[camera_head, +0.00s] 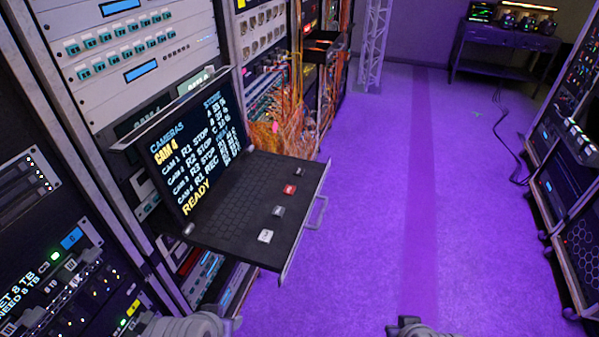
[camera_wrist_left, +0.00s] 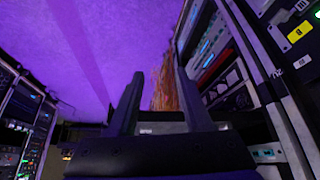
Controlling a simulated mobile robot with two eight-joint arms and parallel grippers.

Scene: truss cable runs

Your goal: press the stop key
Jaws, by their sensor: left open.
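A pull-out console (camera_head: 245,235) juts from the rack, with a dark keyboard and a raised screen (camera_head: 195,150). The screen lists cameras, with CAM 4 and READY in yellow; rows read STOP, the last REC. Along the tray's right side sit separate raised keys: a red key (camera_head: 289,189), a white key (camera_head: 265,236) and two grey keys (camera_head: 278,211) (camera_head: 299,173). Their labels are too small to read, so I cannot tell which is stop. My left gripper (camera_wrist_left: 158,85) is open and empty in the left wrist view, apart from the keys. My right gripper's fingers are not seen.
Equipment racks line the left, with orange cables (camera_head: 290,135) hanging behind the console. A handle (camera_head: 317,212) sticks out from the tray's edge. Another rack (camera_head: 570,200) stands right, with a loose black cable (camera_head: 510,150) on the floor. The purple floor (camera_head: 375,230) between is clear.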

